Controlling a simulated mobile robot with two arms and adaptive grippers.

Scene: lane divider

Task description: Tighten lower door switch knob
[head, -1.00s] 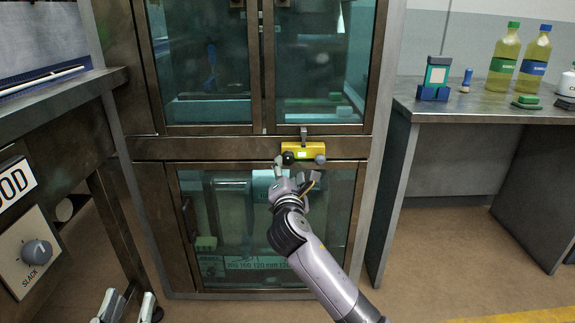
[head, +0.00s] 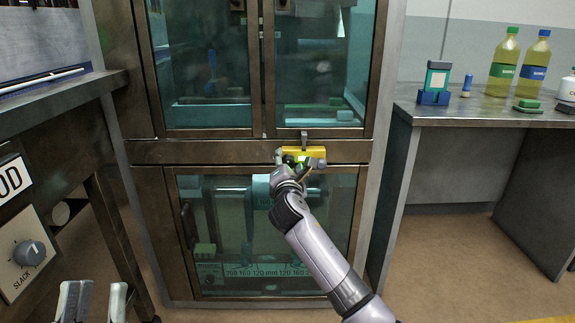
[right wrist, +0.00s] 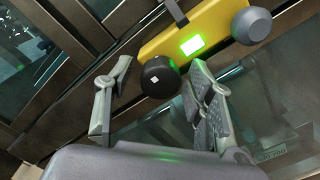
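A yellow switch box (head: 304,153) with a lit green window is mounted on the cabinet's middle rail. In the right wrist view, the box (right wrist: 185,35) carries a round black knob (right wrist: 160,77) with a white mark and a grey knob (right wrist: 251,25). The grey knob also shows in the head view (head: 320,163); the black one is mostly hidden there. My right gripper (head: 290,160) is at the black knob. In the right wrist view its fingers (right wrist: 160,64) are apart on either side of the knob, with a gap at the left finger. My left gripper (head: 93,290) is open and empty at the bottom left.
The lower glass door (head: 262,235) is closed below the box. A left bench with a SLACK dial (head: 29,253) stands beside the cabinet. A right table (head: 480,110) holds bottles and small items. Floor is free below the right table.

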